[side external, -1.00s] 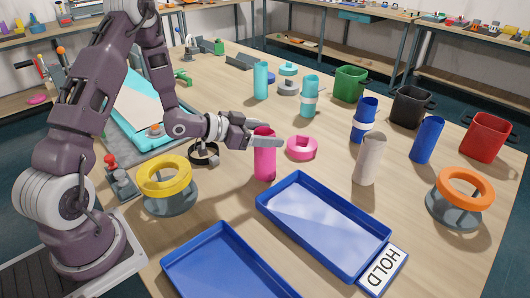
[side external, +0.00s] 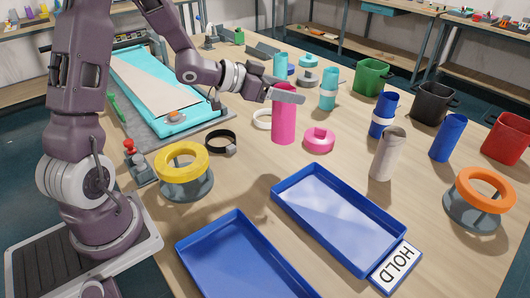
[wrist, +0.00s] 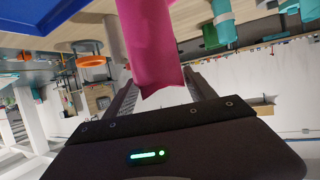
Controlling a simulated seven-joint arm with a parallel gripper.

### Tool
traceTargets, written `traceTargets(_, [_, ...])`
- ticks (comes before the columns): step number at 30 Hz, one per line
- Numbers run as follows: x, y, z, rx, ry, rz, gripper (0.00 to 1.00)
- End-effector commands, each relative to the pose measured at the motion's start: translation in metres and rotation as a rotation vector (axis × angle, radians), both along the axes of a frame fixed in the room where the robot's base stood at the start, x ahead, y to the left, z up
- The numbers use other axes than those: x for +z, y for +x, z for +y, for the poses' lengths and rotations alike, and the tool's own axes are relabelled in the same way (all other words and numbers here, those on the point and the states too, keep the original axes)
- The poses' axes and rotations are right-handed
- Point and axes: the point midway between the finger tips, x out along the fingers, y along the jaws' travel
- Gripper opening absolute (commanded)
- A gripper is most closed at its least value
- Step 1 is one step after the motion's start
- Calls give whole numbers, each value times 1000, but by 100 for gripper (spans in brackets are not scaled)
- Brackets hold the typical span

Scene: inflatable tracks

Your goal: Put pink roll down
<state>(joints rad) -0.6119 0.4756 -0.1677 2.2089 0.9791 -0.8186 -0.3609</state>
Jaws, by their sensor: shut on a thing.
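The pink roll (side external: 284,118) stands upright in the side view, behind and left of a pink ring (side external: 319,140). My gripper (side external: 286,94) is shut on the roll near its top end. The roll's lower end appears raised off the table, though the gap beneath it is hard to judge. In the wrist view the pink roll (wrist: 150,40) sits between my two fingers (wrist: 163,95), its near end jagged-looking. A blue tray (side external: 338,222) with a HOLD card (side external: 396,265) lies empty in front, and a second blue tray (side external: 245,262) lies empty beside it.
A yellow ring (side external: 181,162) on a grey stand, a black ring (side external: 220,141) and a white ring (side external: 263,119) are to the left. A beige roll (side external: 387,155), blue rolls, an orange ring (side external: 485,188) and bins (side external: 371,78) stand right. Bare table lies between roll and trays.

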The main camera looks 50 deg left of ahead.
Motion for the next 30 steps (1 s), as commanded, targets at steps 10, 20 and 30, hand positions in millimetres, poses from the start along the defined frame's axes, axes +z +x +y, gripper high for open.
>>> traceTargets(10, [4, -48, -99, -379, 14, -22, 0])
traceTargets(20, [7, -202, -213, -1106, 7, -26, 0])
traceTargets(30, [-3, -291, -224, -1470, -9, 4, 0])
